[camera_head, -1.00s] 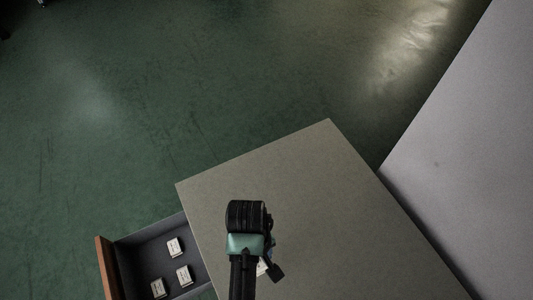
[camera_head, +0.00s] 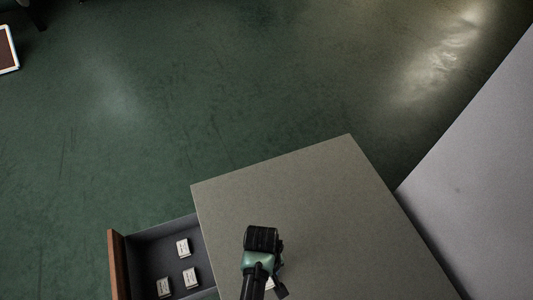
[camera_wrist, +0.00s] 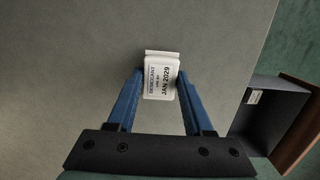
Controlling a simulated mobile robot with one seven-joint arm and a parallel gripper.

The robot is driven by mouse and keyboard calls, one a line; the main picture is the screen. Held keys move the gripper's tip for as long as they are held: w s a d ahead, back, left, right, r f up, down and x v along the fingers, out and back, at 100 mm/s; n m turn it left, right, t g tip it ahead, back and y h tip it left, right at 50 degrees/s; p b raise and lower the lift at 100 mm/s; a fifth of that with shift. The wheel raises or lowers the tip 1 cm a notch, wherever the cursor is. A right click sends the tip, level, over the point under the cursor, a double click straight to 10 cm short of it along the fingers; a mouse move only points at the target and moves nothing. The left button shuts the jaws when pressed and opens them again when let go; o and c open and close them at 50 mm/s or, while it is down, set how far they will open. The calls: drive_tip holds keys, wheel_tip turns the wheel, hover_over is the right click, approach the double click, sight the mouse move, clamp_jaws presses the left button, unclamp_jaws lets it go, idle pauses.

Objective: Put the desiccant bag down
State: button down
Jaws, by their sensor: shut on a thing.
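The desiccant bag (camera_wrist: 161,78) is a small white packet with a printed label reading "DESICCANT" and "JAN 2029". My gripper (camera_wrist: 160,88) is shut on it, with one blue finger on each side. In the wrist view the bag is over the plain grey-beige cabinet top (camera_wrist: 70,60). I cannot tell whether it touches that surface. In the head view my gripper is over the lower part of the cabinet top (camera_head: 320,210). My wrist hides most of the bag there; only a pale sliver (camera_head: 270,284) shows.
An open drawer (camera_head: 147,252) with a brown front (camera_head: 117,265) sticks out to the left of the cabinet, holding three similar white packets (camera_head: 183,248). A large grey panel (camera_head: 470,170) stands at the right. The rest of the cabinet top is clear.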

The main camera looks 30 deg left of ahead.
drive_tip(key=shift+f, duration=0.2)
drive_tip(key=shift+c, duration=1.5)
unclamp_jaws()
drive_tip(key=shift+r, duration=0.1)
